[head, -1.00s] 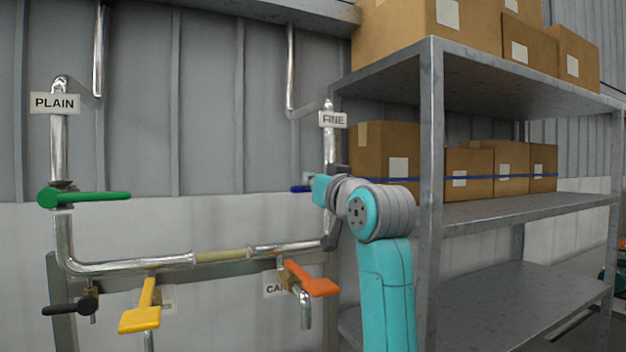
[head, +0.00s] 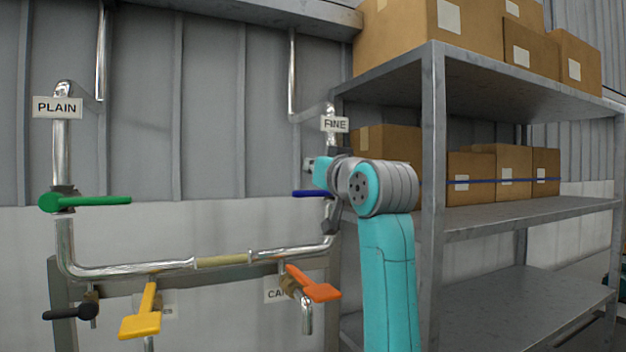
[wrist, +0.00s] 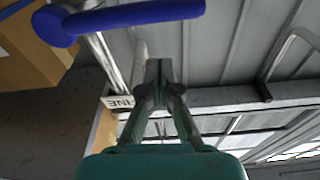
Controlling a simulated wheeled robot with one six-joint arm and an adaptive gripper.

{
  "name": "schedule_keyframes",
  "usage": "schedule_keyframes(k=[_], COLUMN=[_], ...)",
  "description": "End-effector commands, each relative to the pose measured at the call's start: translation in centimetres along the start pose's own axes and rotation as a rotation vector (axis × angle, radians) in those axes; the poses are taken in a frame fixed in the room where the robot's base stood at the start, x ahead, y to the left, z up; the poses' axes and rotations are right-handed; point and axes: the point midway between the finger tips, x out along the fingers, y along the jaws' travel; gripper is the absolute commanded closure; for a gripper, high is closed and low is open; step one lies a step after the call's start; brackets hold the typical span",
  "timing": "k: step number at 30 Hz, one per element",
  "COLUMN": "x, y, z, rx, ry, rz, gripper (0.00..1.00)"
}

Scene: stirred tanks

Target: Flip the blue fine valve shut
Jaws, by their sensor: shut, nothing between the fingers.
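The blue fine valve's lever (head: 308,194) sticks out to the left, roughly level and across its upright pipe, below the FINE label (head: 335,124). Its right part is hidden behind my arm. In the wrist view the blue lever (wrist: 140,16) lies across the top, its hub at the left end. My gripper (wrist: 159,66) is shut and empty, its tips apart from the lever in that picture. The FINE label (wrist: 118,102) shows upside down beside it. In the head view my arm covers most of the gripper, so its depth to the lever is unclear.
A green lever (head: 95,201) sits under the PLAIN label at left. A yellow lever (head: 143,312), an orange lever (head: 314,284) and a black lever (head: 70,312) are lower down. A metal shelf (head: 432,150) with cartons stands close on the right.

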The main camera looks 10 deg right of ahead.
Motion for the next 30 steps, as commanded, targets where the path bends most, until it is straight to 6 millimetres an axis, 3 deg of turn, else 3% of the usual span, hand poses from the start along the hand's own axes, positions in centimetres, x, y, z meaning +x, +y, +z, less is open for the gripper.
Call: schedule_keyframes(k=[15, 21, 30], x=[-8.0, -9.2, -9.3], y=[0.2, 0.2, 0.2], z=[0.1, 0.1, 0.1], rx=[-0.001, -0.001, -0.001], ry=[0.002, 0.001, 0.001], rz=[0.002, 0.001, 0.001], gripper=[1.00, 1.00, 1.00])
